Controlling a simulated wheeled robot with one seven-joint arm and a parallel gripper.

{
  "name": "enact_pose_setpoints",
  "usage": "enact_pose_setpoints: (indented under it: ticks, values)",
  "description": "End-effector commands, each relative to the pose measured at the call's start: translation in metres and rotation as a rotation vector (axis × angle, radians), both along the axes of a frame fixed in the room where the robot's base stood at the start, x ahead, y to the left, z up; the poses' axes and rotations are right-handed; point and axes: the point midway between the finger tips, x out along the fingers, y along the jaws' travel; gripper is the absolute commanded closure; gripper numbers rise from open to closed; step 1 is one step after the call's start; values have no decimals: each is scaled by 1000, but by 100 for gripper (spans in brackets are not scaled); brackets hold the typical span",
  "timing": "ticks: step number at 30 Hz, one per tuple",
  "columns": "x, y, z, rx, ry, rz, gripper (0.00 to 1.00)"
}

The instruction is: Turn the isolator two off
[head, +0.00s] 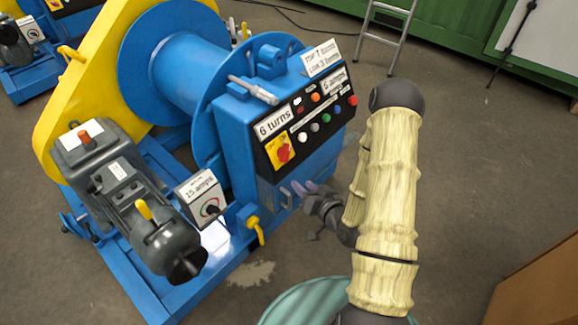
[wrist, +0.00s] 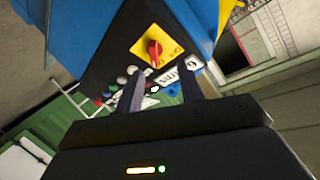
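A red rotary isolator knob (head: 284,152) sits on a yellow square plate on the dark front panel of the blue winch. In the wrist view the red knob (wrist: 154,50) shows beyond my fingertips, between their lines, with its grip running along the picture's height. I see no number that marks it as isolator two. My gripper (head: 291,191) is open and empty, below the panel and apart from the knob in the head view. Its two fingers stand apart in the wrist view (wrist: 160,84). My arm hides part of the floor on the right.
Beside the knob are several coloured buttons (head: 314,117) and a "6 turns" label (head: 273,122). A grey box (head: 203,196) marked 15 amps carries a black knob. A yellow-handled valve (head: 254,226) sticks out low on the winch. A ladder (head: 387,30) stands behind.

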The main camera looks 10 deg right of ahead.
Motion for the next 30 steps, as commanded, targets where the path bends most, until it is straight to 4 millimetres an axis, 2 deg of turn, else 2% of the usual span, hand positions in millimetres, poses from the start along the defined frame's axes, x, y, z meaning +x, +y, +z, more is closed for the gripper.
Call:
enact_pose_setpoints:
  ticks: [1, 5, 9, 20, 26, 30]
  values:
    - [-5, -3, -19, 61, -34, -30, 62]
    - [-14, -12, -28, 186, -133, -99, 62]
    - [-20, -19, -28, 254, -190, -143, 62]
    - [-20, -20, -26, 260, -200, -148, 62]
    - [-12, -18, -28, 258, -202, -145, 62]
    - [1, -16, -29, 255, -204, -145, 62]
